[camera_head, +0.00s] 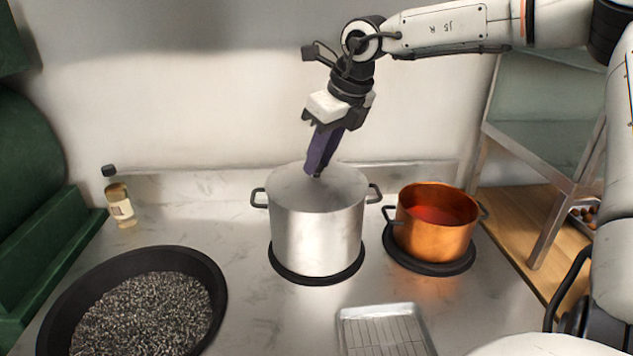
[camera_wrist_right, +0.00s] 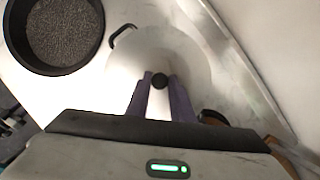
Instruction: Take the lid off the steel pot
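The steel pot (camera_head: 317,235) stands upright on a black round burner, with a dark handle on each side. Its pale metal lid (camera_head: 290,183) lies over the top and also shows in the right wrist view (camera_wrist_right: 190,60). The lid's small black knob (camera_wrist_right: 159,80) sits between the purple fingertips of my right gripper (camera_wrist_right: 160,77). The fingers stand about a knob's width apart and look shut on it. In the head view, my right gripper (camera_head: 316,172) points down onto the lid's middle from above. My left gripper is not in view.
A copper pot (camera_head: 437,240) with reddish contents stands close right of the steel pot. A black pan (camera_head: 215,290) of dark grains is at front left, a wire-rack tray (camera_head: 345,318) at front. A small jar (camera_head: 121,208) stands at back left. The wall is close behind.

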